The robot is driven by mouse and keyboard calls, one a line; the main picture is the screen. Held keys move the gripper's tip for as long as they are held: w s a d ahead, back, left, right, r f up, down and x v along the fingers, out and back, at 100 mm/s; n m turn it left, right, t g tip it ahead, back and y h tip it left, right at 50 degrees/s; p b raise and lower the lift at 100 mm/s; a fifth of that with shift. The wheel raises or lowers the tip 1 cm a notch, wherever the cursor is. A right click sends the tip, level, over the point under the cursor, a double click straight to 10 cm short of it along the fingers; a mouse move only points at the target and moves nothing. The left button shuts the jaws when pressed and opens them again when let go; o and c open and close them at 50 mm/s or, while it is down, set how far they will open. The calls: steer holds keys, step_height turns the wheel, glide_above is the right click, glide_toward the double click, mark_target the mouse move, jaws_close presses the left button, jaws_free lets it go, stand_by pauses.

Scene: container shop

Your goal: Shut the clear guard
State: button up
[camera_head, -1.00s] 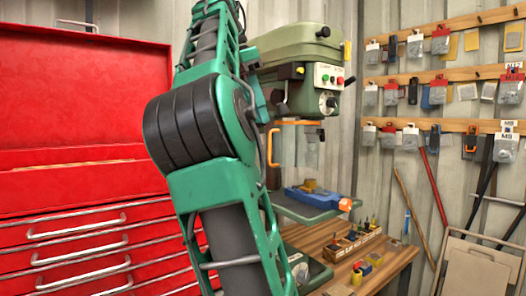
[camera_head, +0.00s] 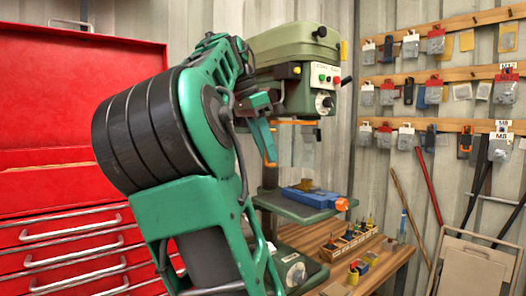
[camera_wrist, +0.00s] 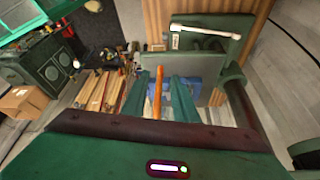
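The clear guard (camera_head: 307,148) hangs below the green drill press head (camera_head: 295,75), with an orange strip along its top. Its upright orange handle (camera_head: 270,156) is at its left side, partly hidden by my gripper (camera_head: 265,142). In the wrist view, the orange handle (camera_wrist: 157,95) stands between the two green fingers of my gripper (camera_wrist: 160,98). The fingers are apart, with a visible gap to the handle, at least on the right. Whether either finger touches it, I cannot tell. The see-through panel is hard to make out in the wrist view.
A blue vise (camera_head: 315,196) sits on the drill table below the guard. A wooden bench (camera_head: 375,262) with a tool rack (camera_head: 350,240) is to the right. A red tool chest (camera_head: 75,235) stands at the left. Bagged parts hang on the wall.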

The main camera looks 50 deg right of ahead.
steer(key=shift+c, duration=0.5)
jaws_close()
stand_by(0.9)
steer(key=shift+s+d, duration=0.1)
steer(key=shift+d, duration=0.1)
steer(key=shift+a, duration=0.15)
